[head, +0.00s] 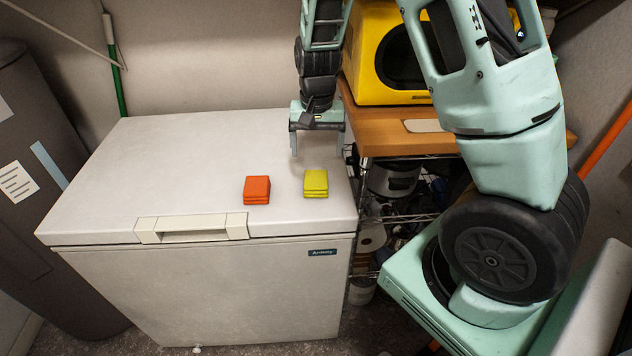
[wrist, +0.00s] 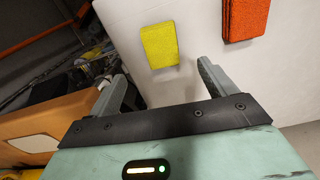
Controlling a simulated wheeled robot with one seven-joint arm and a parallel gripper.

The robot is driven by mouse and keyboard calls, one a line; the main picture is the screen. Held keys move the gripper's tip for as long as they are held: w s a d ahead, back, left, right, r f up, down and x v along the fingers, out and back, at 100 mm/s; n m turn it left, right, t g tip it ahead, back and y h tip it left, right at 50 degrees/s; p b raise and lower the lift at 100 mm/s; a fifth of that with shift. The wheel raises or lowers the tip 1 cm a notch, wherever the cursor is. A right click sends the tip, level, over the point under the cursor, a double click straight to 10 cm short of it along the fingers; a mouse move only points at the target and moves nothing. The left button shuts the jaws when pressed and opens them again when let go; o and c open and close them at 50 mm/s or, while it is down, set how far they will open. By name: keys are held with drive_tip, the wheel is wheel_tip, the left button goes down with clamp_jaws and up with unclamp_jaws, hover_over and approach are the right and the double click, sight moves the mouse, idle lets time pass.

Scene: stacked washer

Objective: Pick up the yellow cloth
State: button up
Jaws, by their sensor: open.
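The yellow cloth (head: 316,183) is a small folded stack lying on the white chest freezer's lid (head: 150,165), near its front right corner. It also shows in the wrist view (wrist: 160,45), ahead of and between my fingers. My gripper (head: 318,150) is open and empty, pointing down above the lid, behind the yellow cloth and apart from it. Both fingers show in the wrist view (wrist: 165,85).
An orange folded cloth (head: 257,190) lies left of the yellow one, with a small gap. A wooden-topped shelf (head: 390,135) with a yellow appliance (head: 370,60) stands right of the freezer. The lid's left side is clear.

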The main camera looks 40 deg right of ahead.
sight(316, 178)
wheel_tip(316, 178, down, 10)
drive_tip(key=shift+a+f+p, duration=0.15)
drive_tip(key=shift+f+p, duration=0.05)
drive_tip(key=shift+p, duration=0.65)
drive_tip(key=c, duration=1.1)
drive_tip(key=shift+c, duration=0.2)
wheel_tip(316, 178, up, 10)
drive_tip(key=shift+b, duration=0.55)
drive_tip(key=shift+o, duration=0.8)
drive_tip(key=shift+a, duration=0.1)
